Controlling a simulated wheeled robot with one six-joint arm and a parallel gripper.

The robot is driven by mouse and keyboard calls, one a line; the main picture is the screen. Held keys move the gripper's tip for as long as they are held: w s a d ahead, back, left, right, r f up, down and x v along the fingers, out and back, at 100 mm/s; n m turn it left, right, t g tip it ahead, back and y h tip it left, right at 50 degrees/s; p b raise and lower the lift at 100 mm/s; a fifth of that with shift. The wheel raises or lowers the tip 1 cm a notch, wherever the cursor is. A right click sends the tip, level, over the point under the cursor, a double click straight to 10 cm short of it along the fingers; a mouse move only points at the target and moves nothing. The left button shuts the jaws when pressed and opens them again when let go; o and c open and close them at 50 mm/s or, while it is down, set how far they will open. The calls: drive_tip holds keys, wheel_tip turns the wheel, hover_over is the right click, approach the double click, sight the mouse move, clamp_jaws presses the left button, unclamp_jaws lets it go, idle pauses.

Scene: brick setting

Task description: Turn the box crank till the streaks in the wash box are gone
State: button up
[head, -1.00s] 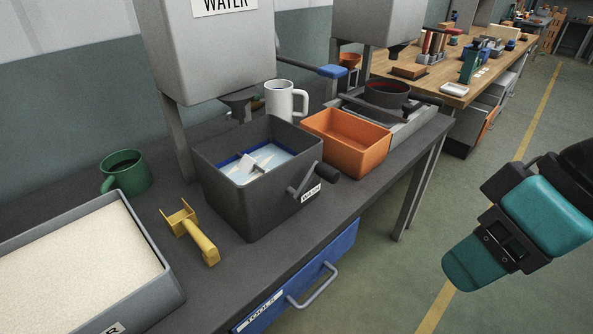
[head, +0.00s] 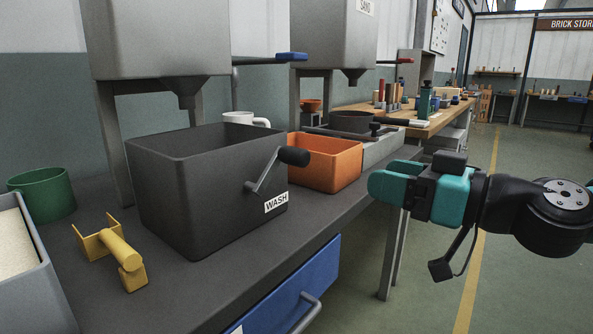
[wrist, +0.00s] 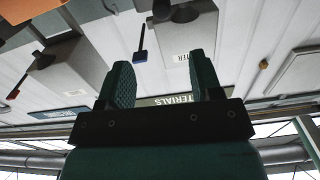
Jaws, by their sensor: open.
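The dark grey wash box (head: 165,195), labelled WASH, stands on the dark bench in the head view. Its crank (head: 264,172) is on the side facing the aisle, with the black handle knob (head: 293,156) up and to the right. The inside of the box is hidden from this low angle, so the streaks do not show. My gripper (head: 380,188) is to the right of the box, apart from the crank and pointing left. In the wrist view its two teal fingers (wrist: 161,85) stand apart with nothing between them.
An orange bin (head: 325,165) stands just behind the wash box. A yellow tool (head: 118,255), a green mug (head: 42,193) and a grey tray (head: 35,290) are at the left. Grey hoppers (head: 160,40) hang above. The aisle floor (head: 430,290) is clear.

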sight(307, 159)
drive_tip(key=p+x, duration=0.5)
drive_tip(key=x, duration=1.1)
drive_tip(key=shift+a, duration=0.3)
drive_tip(key=shift+r, duration=0.1)
clamp_jaws()
